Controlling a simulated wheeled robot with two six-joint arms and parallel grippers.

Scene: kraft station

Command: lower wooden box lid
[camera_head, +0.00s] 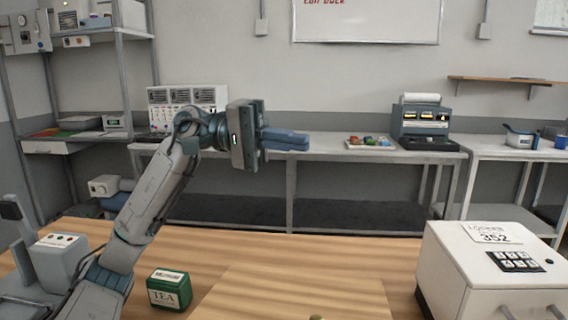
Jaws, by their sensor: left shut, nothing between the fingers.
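A flat light wooden panel (292,290), which looks like the wooden box lid, shows at the bottom centre against the wooden table. A small brass-coloured knob (316,318) shows at its lower edge, cut off by the frame. The rest of the box is out of view, and I cannot tell how far the lid is raised. My left gripper (298,140) is held high above and behind the panel, pointing right. Its blue fingers are shut and empty, well apart from the lid. My right gripper is not in view.
A green tea tin (169,290) stands on the table left of the panel. A white locker box (490,265) labelled 352 stands at the right. A grey device (62,262) is at the left. Behind, a bench (330,150) holds a tray and a register-like machine (420,120).

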